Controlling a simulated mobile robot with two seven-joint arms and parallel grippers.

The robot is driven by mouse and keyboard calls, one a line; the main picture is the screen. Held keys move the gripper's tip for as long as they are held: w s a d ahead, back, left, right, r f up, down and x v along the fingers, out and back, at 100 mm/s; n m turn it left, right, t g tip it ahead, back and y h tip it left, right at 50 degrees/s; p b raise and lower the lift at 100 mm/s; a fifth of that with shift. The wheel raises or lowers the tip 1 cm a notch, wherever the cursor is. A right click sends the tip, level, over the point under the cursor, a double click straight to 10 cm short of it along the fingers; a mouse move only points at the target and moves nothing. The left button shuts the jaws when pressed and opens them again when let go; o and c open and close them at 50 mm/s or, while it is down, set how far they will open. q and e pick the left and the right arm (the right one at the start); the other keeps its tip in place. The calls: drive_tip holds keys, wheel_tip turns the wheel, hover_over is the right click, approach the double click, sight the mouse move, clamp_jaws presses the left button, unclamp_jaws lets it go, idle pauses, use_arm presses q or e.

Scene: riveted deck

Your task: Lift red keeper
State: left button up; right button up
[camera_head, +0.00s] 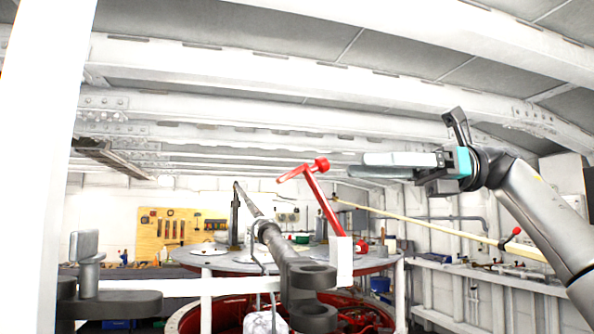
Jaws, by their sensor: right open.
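The red keeper (323,205) is a bar with a short cross handle at its top. It tilts up to the left, and its lower end runs down beside a white post near the round grey table. My right gripper (364,165) comes in from the right and points left. It is open, with its fingers seen nearly edge-on, and nothing shows between them. My left gripper is not in view.
A long grey bar with a forked end (309,290) stands in front of the round table (215,260). A pale pole (440,227) slants behind my right arm. A tool board (165,228) hangs on the far wall. White beams cross overhead.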

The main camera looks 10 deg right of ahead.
sight(315, 166)
drive_tip(key=a, duration=0.3)
drive_tip(key=w+a, duration=0.1)
drive_tip(key=a, duration=0.5)
drive_tip(key=shift+w+a, duration=0.15)
drive_tip(key=shift+a, duration=0.15)
drive_tip(key=shift+w+a, duration=0.1)
drive_tip(key=shift+a, duration=0.4)
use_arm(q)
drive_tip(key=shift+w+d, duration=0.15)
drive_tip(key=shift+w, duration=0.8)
use_arm(e)
drive_tip(key=c, duration=0.7)
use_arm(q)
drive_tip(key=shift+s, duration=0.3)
use_arm(e)
clamp_jaws()
drive_tip(key=shift+d, duration=0.1)
